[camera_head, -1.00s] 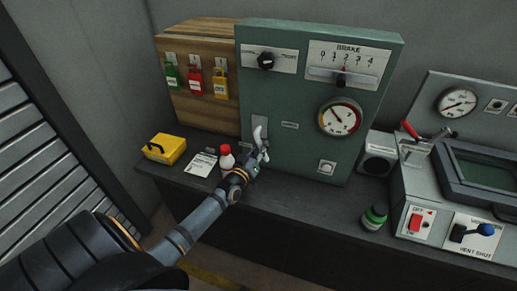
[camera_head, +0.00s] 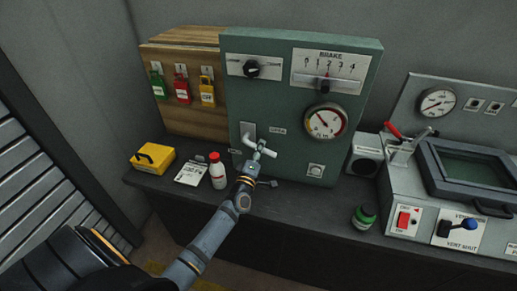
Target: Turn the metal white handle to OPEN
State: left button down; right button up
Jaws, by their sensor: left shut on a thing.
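The white metal handle (camera_head: 262,149) sticks out from the lower left of the green panel (camera_head: 295,80), in front of a small grey plate (camera_head: 248,130). It lies slanted, its left end higher than its right end. My left gripper (camera_head: 254,160) reaches up from below and is shut on the handle, partly covering its middle and lower side. The small label (camera_head: 279,131) right of the plate is too small to read. My right gripper is not in view.
A white bottle with a red cap (camera_head: 217,172), a paper card (camera_head: 191,172) and a yellow box (camera_head: 153,158) stand left of my arm on the dark bench. A green-capped jar (camera_head: 364,217) and a grey console (camera_head: 450,195) are to the right.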

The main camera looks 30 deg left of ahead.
pick_arm(q)
jog(key=shift+d+r+n+y+p, duration=0.1)
jog(key=shift+r+n+y+p, duration=0.2)
jog(key=shift+n, duration=0.6)
jog(key=shift+d+r+n+y+p, duration=0.15)
jog(key=shift+r+n, duration=0.25)
jog(key=shift+n, duration=0.5)
jog(key=shift+a+r, duration=0.1)
jog(key=c, duration=1.6)
grip_release()
jog(key=shift+c, duration=0.2)
jog(key=o, duration=0.4)
jog(key=shift+s+r, duration=0.25)
jog(key=shift+s, duration=0.05)
jog(key=shift+w, duration=0.1)
jog(key=shift+f, duration=0.1)
jog(key=shift+f, duration=0.1)
jog(key=v, duration=1.2)
